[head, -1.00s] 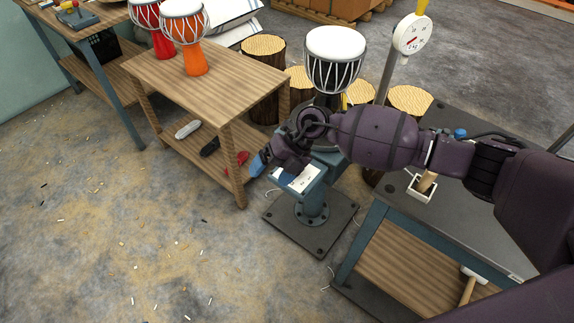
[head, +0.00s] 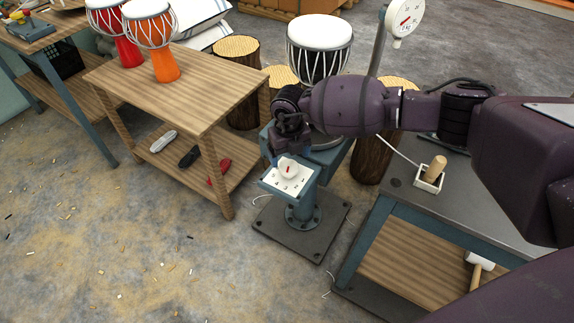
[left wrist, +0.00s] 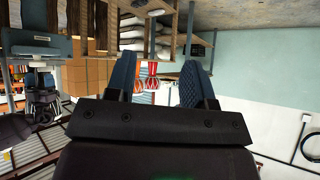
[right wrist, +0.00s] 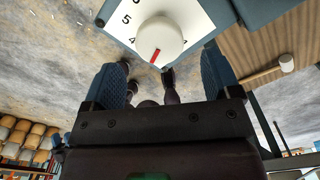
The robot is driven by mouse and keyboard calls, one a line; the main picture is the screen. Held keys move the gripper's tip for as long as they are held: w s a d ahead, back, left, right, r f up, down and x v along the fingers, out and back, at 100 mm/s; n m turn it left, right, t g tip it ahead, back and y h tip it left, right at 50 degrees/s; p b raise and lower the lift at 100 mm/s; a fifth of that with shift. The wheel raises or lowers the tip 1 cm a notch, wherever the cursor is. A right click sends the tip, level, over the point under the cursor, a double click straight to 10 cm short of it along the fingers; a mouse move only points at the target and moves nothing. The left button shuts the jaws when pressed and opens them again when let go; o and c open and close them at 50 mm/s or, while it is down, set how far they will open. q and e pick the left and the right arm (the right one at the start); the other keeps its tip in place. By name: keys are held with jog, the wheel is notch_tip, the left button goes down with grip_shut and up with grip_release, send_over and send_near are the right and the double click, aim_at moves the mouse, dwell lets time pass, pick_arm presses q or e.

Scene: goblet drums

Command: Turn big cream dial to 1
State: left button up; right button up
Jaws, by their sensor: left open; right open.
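The big cream dial (head: 288,168) is a round knob on a white numbered plate (head: 294,184) on top of a blue-grey pedestal. In the right wrist view the dial (right wrist: 160,40) shows a red pointer mark on its near side, just right of the 4; a 5 and part of another figure show further up the plate. My right gripper (head: 279,158) is just behind the dial, partly hidden by its own wrist. In the right wrist view its blue fingers (right wrist: 163,66) are apart, with the dial ahead between them, not gripped. My left gripper (left wrist: 157,75) is open and empty, away from the dial.
A white-topped drum (head: 319,45) stands behind my right forearm. A wooden table (head: 190,85) with red and orange drums is left of the pedestal. A grey bench (head: 465,195) with a wooden-handled tool is at right. Open floor lies in front.

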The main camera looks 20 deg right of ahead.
aim_at(289, 166)
notch_tip(289, 166, down, 4)
jog(key=shift+f+b, duration=0.1)
jog(key=shift+b, duration=0.35)
jog(key=shift+f, duration=0.35)
jog(key=c, duration=0.9)
